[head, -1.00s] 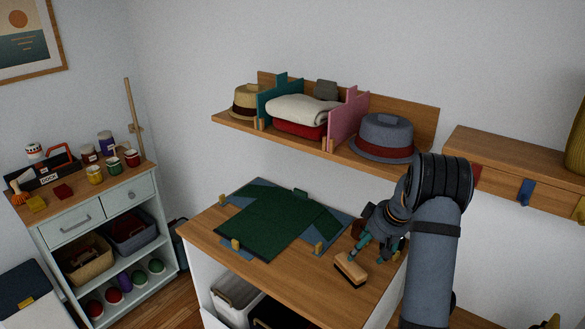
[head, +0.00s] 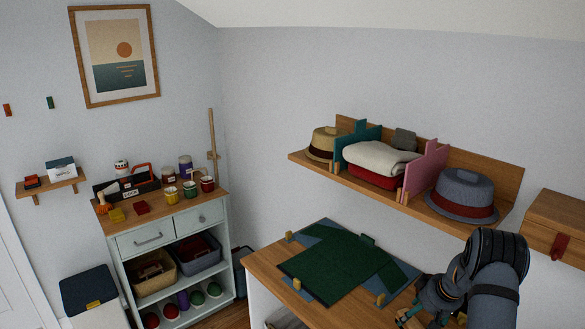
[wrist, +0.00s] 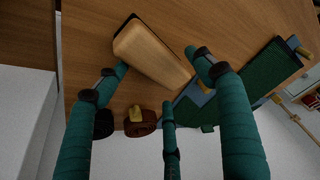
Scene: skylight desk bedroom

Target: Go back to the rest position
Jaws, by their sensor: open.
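My gripper (wrist: 160,85) is open, its teal fingers spread in the wrist view. A wooden brush block (wrist: 150,52) with a dark underside lies on the wooden desk top (wrist: 240,20) just beyond the fingers; I cannot tell whether any finger touches it. In the head view my gripper (head: 405,318) is low at the bottom right, over the near right part of the desk (head: 268,262), and partly cut off by the frame. The brush is not visible in the head view now.
A green garment (head: 335,262) lies on a blue board on the desk. A wall shelf (head: 310,162) above holds hats and folded cloths between dividers. A drawer unit (head: 145,238) with cups stands left. Dark and brown round items (wrist: 140,125) sit near the desk edge.

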